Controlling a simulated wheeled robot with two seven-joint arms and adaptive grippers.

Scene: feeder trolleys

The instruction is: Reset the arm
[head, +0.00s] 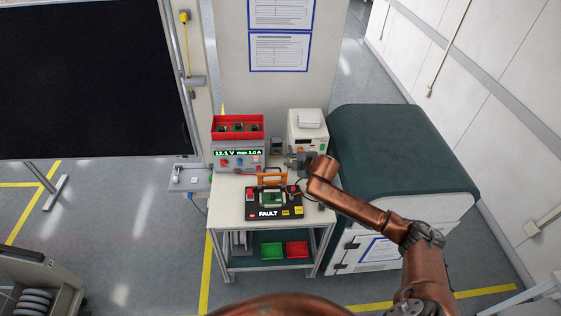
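My copper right arm reaches in from the lower right, bends at its elbow and extends over the small white table (232,212). My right gripper (298,158) is a small dark shape at the arm's end, near the back right of the table. Its fingers are too small and partly hidden by the wrist, so I cannot tell if it is open or holds anything. In front of it on the table is a black fixture (268,213) labelled FAULT, with a green board, an orange handle and red parts. My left gripper is not in view.
A power supply (238,160) with a red bin (238,128) on top and a white device (307,136) stand behind the fixture. A dark green-topped cabinet (395,150) stands close on the right. Green (272,250) and red (297,249) trays lie on the lower shelf.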

